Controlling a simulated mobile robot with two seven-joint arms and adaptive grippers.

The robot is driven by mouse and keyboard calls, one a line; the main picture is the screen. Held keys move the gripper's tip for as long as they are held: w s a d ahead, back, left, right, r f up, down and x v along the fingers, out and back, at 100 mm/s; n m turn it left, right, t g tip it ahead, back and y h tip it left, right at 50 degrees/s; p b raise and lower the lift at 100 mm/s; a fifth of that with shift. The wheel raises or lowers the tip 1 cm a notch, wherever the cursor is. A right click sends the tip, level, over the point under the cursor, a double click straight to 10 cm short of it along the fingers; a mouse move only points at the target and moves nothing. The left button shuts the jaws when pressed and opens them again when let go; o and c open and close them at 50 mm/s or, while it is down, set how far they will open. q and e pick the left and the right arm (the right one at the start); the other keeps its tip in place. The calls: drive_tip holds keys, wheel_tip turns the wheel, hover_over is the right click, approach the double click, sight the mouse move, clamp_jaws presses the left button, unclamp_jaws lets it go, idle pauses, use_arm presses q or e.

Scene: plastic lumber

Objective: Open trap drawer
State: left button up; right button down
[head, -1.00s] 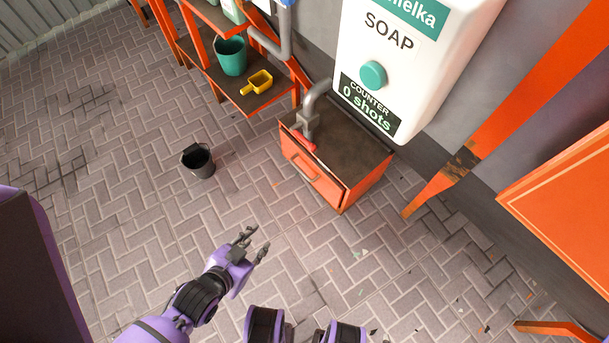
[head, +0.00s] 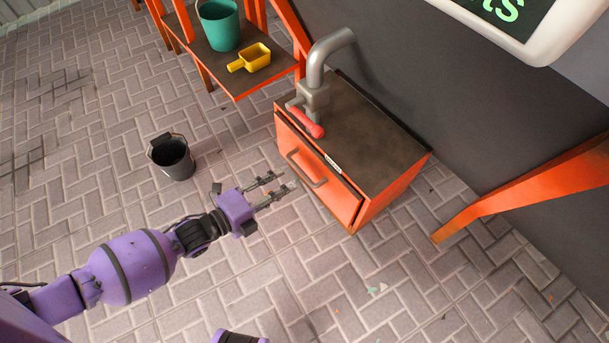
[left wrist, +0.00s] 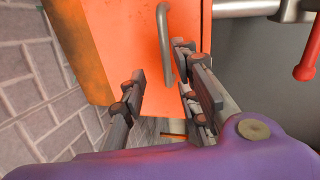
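The trap drawer has an orange front (head: 338,194) on a low cabinet with a dark brown top (head: 375,135). A dark gap runs along the front's upper edge. A grey bar handle (head: 306,168) is on the front. My left gripper (head: 284,180) is open and empty, just left of and below the handle in the head view. In the left wrist view the handle (left wrist: 165,45) stands ahead of the open fingers (left wrist: 160,68), closer to the right-hand finger; contact cannot be told. My right gripper is not in view.
A grey pipe (head: 318,65) with a red valve lever (head: 308,123) rises from the cabinet top. A black bucket (head: 172,158) stands on the paving at left. An orange shelf holds a teal bucket (head: 219,27) and yellow scoop (head: 252,57). An orange beam (head: 500,200) slants at right.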

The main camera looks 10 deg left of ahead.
sight(303, 173)
use_arm(q)
drive_tip(key=shift+m, duration=0.5)
drive_tip(key=b+x, duration=0.1)
drive_tip(key=x, duration=0.1)
drive_tip(key=b+x, duration=0.1)
drive_tip(key=x, duration=0.2)
drive_tip(key=b+x, duration=0.1)
drive_tip(key=x, duration=0.1)
drive_tip(key=shift+w+d+r, duration=0.3)
drive_tip(key=shift+d, duration=0.05)
clamp_jaws()
